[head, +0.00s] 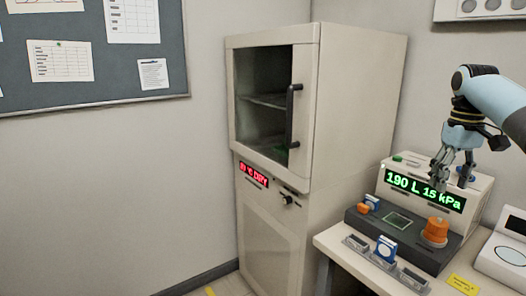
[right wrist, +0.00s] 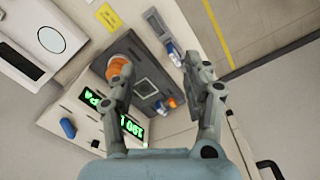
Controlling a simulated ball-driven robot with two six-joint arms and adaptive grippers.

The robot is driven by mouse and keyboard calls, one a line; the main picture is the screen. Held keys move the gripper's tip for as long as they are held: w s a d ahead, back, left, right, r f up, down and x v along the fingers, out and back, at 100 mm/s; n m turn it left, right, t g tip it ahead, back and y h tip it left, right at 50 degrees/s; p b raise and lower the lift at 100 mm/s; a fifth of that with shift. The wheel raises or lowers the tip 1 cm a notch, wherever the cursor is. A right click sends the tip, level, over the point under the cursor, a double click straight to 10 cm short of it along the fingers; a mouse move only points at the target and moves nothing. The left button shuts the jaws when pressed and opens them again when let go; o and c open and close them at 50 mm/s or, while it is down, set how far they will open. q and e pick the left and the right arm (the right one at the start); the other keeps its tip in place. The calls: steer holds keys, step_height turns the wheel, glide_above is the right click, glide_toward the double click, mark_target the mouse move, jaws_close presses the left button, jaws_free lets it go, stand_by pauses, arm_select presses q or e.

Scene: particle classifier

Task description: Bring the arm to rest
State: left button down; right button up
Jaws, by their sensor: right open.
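My right gripper (head: 441,176) hangs in the air in front of the particle classifier (head: 399,173), its fingers pointing down. In the right wrist view the two fingers of the right gripper (right wrist: 163,82) are spread apart with nothing between them. The classifier's green display (head: 424,190) reads "190 L 15 kPa". Its dark front deck (head: 385,237) has a square window, a large orange knob (head: 435,231) and a smaller orange part (head: 363,209) beside a blue-and-white piece (head: 372,202). My left gripper is not in view.
A rack (head: 412,280) holding a blue-and-white piece (head: 386,249) stands at the table's front. A white device (head: 502,257) and a yellow label (head: 463,285) are on the right. A tall cabinet (head: 356,110) with a red display stands left of the table. Open floor shows in the right wrist view.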

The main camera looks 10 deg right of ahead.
steer(key=s+a+f+g+b, duration=0.25)
steer(key=s+f, duration=0.55)
steer(key=f, duration=0.6)
steer(key=s+a+f+g+b, duration=0.1)
steer(key=s+a+f+b, duration=0.25)
steer(key=s+f, duration=0.85)
steer(key=s+a+f+g+b, duration=0.2)
steer(key=s+f+b, duration=0.25)
steer(key=f, duration=1.25)
steer(key=s+a+f+n+t+b, duration=0.1)
steer(key=s+a+f+b, duration=0.2)
steer(key=s+f, duration=0.8)
steer(key=s+a+f+t+b, duration=0.15)
steer(key=s+a+f, duration=0.25)
steer(key=s+f, duration=0.65)
steer(key=s+a+f+n+t+b, duration=0.1)
steer(key=s+a+f+b, duration=0.45)
steer(key=s, duration=0.85)
steer(key=w+d+f+t+p, duration=0.1)
steer(key=w+d+t+p, duration=0.1)
steer(key=w, duration=0.3)
steer(key=shift+w+d+f+t+h, duration=0.3)
steer(key=shift+w+f+t, duration=0.05)
steer(key=shift+t, duration=0.15)
